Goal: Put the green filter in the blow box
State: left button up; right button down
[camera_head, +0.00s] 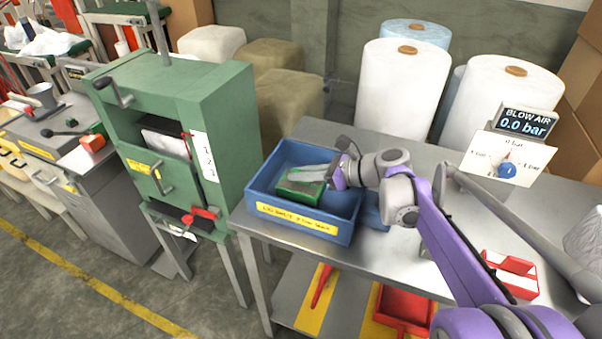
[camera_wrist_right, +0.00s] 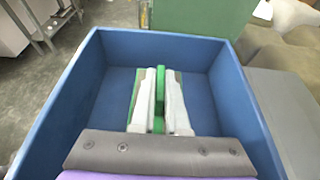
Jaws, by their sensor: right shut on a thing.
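The green filter (camera_head: 297,192) is inside an open blue box (camera_head: 262,187) with a yellow label on its front wall. My right gripper (camera_head: 308,175) reaches into this box from the right and is shut on the filter. In the right wrist view, the filter (camera_wrist_right: 160,80) shows as a green strip between the two pale fingers, with blue walls (camera_wrist_right: 62,75) around them. The fingers hide part of it, and I cannot tell whether it touches the box floor. I cannot read "blow box" on the label. My left gripper is not in view.
The blue box stands on the left end of a metal table (camera_head: 330,130). A green press (camera_head: 225,120) is to its left. A blow air gauge (camera_head: 525,122), reading 0.0 bar, and a red holder (camera_head: 512,275) are at the right. White rolls (camera_head: 400,85) stand behind.

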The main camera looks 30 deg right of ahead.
jog(key=shift+f, duration=0.15)
jog(key=c, duration=0.9)
grip_release()
jog(key=shift+r, duration=0.2)
jog(key=shift+s+d+r, duration=0.15)
jog(key=shift+s+d, duration=0.05)
jog(key=shift+s, duration=0.05)
jog(key=p+v, duration=0.1)
jog(key=v, duration=1)
jog(key=shift+s+d, duration=0.1)
jog(key=shift+s, duration=0.05)
